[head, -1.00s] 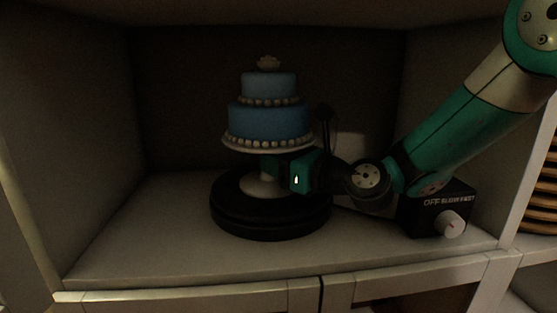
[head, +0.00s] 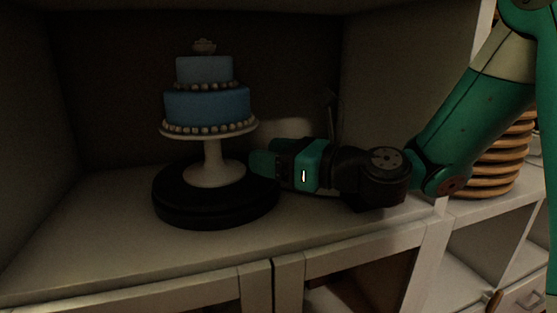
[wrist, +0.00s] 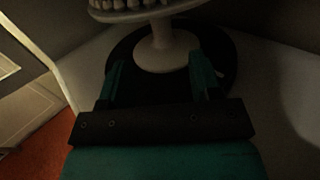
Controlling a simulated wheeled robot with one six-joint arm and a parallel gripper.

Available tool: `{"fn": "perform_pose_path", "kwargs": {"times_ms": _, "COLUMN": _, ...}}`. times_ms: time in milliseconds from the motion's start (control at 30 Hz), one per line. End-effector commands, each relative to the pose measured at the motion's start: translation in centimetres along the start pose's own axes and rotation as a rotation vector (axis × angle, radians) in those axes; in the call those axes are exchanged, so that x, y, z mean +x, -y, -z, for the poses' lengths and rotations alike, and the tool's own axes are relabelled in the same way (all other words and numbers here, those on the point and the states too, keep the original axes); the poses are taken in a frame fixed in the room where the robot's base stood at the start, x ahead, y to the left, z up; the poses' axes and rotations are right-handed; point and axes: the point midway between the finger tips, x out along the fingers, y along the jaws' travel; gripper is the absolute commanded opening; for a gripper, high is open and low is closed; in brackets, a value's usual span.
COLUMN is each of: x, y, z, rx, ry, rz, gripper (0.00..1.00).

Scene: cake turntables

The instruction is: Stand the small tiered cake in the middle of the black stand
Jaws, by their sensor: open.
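The small blue tiered cake (head: 206,108) stands upright on a white pedestal (head: 213,165), with pearl-like beads around its tiers. The pedestal's foot rests on the round black stand (head: 178,212), at or close to its middle. My gripper (head: 262,164) is low on the right side of the pedestal, over the stand's right part. In the wrist view my gripper (wrist: 157,72) has its two fingers apart with nothing between them, and the white pedestal (wrist: 165,48) is just ahead of the fingertips. Only the cake's bottom edge (wrist: 135,5) shows there.
The stand is in a dim cabinet compartment with walls at the left and back. The shelf (head: 90,235) is clear at the left and front. A stack of tan rings (head: 505,160) stands outside at the right. A thin dark upright piece (head: 331,115) is behind my arm.

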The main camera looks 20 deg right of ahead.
Motion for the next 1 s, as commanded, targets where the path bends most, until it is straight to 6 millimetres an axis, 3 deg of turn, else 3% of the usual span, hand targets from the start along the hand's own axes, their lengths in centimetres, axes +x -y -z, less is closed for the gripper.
{"fn": "perform_pose_path", "kwargs": {"times_ms": 267, "x": -1.4, "y": -0.2, "z": -0.1, "rx": -0.014, "ry": -0.002, "rz": -0.007, "gripper": 0.58}}
{"fn": "perform_pose_path", "kwargs": {"times_ms": 367, "x": -1.2, "y": -1.7, "z": 0.2, "rx": -0.124, "ry": -0.033, "rz": -0.062, "gripper": 0.58}}
{"fn": "perform_pose_path", "kwargs": {"times_ms": 467, "x": -1.3, "y": -5.1, "z": 1.1, "rx": -0.403, "ry": -0.097, "rz": -0.204, "gripper": 0.58}}
{"fn": "perform_pose_path", "kwargs": {"times_ms": 533, "x": -1.9, "y": -8.2, "z": 2.3, "rx": -0.700, "ry": -0.149, "rz": -0.366, "gripper": 0.58}}
{"fn": "perform_pose_path", "kwargs": {"times_ms": 600, "x": -3.2, "y": -10.9, "z": 3.9, "rx": -1.016, "ry": -0.182, "rz": -0.554, "gripper": 0.58}}
{"fn": "perform_pose_path", "kwargs": {"times_ms": 700, "x": -5.8, "y": -13.4, "z": 5.9, "rx": -1.417, "ry": -0.186, "rz": -0.827, "gripper": 0.58}}
{"fn": "perform_pose_path", "kwargs": {"times_ms": 833, "x": -9.8, "y": -14.8, "z": 7.7, "rx": -1.839, "ry": -0.123, "rz": -1.194, "gripper": 0.58}}
{"fn": "perform_pose_path", "kwargs": {"times_ms": 1000, "x": -14.2, "y": -15.0, "z": 8.5, "rx": -2.139, "ry": 0.021, "rz": -1.580, "gripper": 0.58}}
